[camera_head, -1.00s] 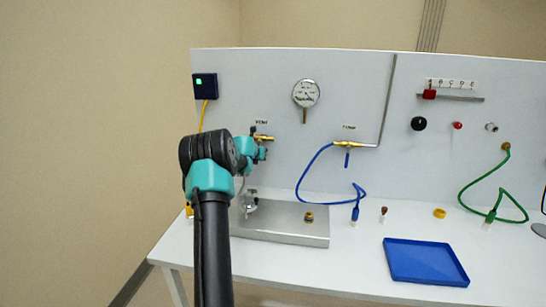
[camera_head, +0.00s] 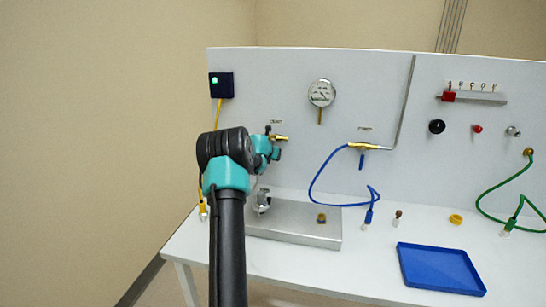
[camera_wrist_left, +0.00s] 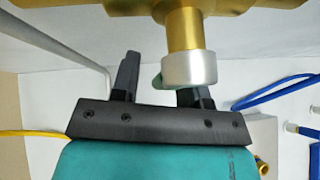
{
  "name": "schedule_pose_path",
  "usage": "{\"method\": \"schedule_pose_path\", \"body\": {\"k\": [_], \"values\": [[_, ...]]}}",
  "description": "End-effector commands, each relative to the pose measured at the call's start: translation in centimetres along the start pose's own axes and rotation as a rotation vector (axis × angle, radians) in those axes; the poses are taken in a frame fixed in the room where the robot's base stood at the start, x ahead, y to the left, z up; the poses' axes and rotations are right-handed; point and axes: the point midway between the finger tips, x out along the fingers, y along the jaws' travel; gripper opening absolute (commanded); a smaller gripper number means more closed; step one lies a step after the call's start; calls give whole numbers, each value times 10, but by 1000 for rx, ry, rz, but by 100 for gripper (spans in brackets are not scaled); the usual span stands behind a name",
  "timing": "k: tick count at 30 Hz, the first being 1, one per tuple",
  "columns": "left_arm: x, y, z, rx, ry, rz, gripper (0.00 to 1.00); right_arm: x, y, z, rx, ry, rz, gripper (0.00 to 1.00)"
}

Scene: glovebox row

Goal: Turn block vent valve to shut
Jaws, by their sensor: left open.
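The vent valve (camera_head: 279,138) is a brass fitting on the upright panel, under a small label that seems to read VENT. In the left wrist view its brass body (camera_wrist_left: 185,30) fills the top, with a stem ending in a pale silver collar (camera_wrist_left: 190,69). My left gripper (camera_head: 272,154) is just below the valve. In the left wrist view my left gripper (camera_wrist_left: 160,82) has its two black fingers apart, with the collar overlapping the right finger. A bit of green shows behind the collar. I cannot tell whether anything touches. The valve's handle position is unclear. My right gripper is not in view.
A round gauge (camera_head: 321,93) and a second brass valve (camera_head: 364,147) with a blue hose (camera_head: 320,178) are to the right on the panel. A metal platform (camera_head: 295,232) stands below. A blue tray (camera_head: 440,270) lies at the front right.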

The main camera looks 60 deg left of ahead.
Motion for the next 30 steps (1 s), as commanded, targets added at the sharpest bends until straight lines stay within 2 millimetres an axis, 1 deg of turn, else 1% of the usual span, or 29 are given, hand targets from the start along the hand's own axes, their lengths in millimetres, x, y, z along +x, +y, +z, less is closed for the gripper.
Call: {"method": "schedule_pose_path", "body": {"k": [8, 13, 17, 30], "values": [[-3, 0, 0, -1, -1, -1, 41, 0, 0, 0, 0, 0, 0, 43], [-17, 0, 1, -2, -1, 0, 41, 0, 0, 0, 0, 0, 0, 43], [-35, 0, 1, -2, -1, 0, 41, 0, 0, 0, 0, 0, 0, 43], [-108, 0, 1, 0, -1, 0, 41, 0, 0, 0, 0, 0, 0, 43]]}}
